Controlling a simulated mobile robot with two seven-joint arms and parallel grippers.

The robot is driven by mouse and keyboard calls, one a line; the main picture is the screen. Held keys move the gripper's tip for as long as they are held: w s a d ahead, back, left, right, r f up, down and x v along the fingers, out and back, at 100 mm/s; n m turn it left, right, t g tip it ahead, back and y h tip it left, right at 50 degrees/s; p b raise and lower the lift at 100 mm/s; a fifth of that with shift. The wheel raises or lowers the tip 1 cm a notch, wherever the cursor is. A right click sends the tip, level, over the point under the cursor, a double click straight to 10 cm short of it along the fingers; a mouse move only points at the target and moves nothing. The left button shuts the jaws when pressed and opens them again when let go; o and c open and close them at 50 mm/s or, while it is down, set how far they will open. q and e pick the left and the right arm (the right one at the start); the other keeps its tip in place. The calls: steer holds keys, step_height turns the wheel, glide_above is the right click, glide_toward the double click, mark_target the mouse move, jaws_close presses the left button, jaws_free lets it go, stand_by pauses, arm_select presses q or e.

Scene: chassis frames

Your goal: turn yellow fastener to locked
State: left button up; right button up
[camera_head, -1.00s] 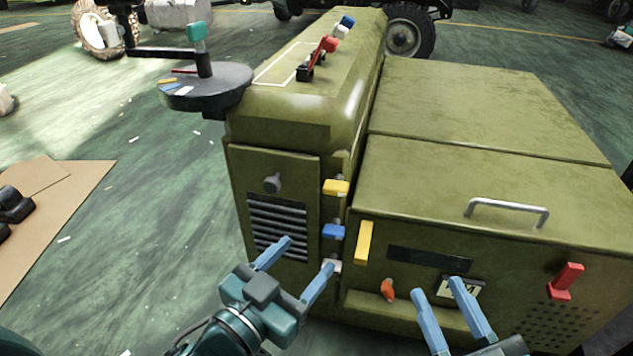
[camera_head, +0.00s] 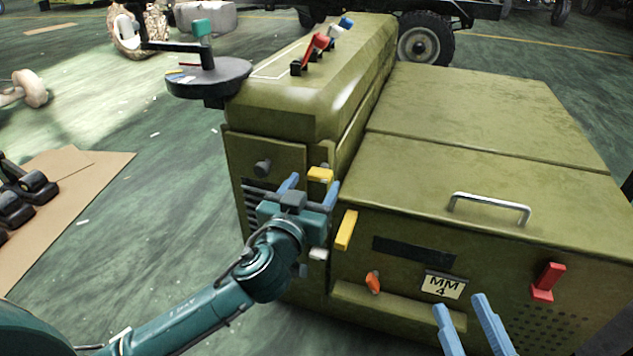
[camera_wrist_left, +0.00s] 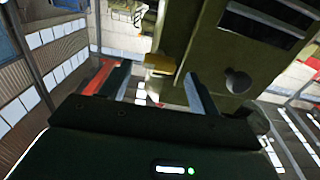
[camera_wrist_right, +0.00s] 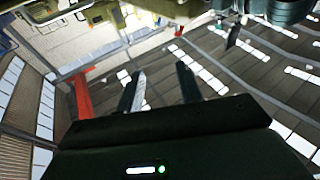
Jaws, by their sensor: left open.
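The yellow fastener (camera_head: 320,174) is a small block at the front corner of the olive machine, beside the grilled door. In the left wrist view the yellow fastener (camera_wrist_left: 160,63) shows between and just beyond the finger ends. My left gripper (camera_head: 310,187) is open in front of it, one finger toward each side; I cannot tell whether they touch it. A white fastener (camera_head: 318,254) shows below my left gripper, which hides the blue one. My right gripper (camera_head: 461,306) is open and empty in front of the lower panel.
A metal handle (camera_head: 490,207) stands on the lid. Cardboard (camera_head: 75,200) lies on the floor at left.

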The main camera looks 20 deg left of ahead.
mark_target(321, 173)
arm_select(q)
steer(key=shift+w, duration=1.45)
arm_select(e)
steer(key=shift+w+r+n+t+y, duration=0.15)
steer(key=shift+r+n+t+y, duration=0.2)
steer(key=shift+r, duration=0.5)
arm_select(q)
steer(key=c, duration=1)
arm_select(e)
steer(key=shift+w+d+f, duration=0.1)
steer(key=shift+f, duration=0.05)
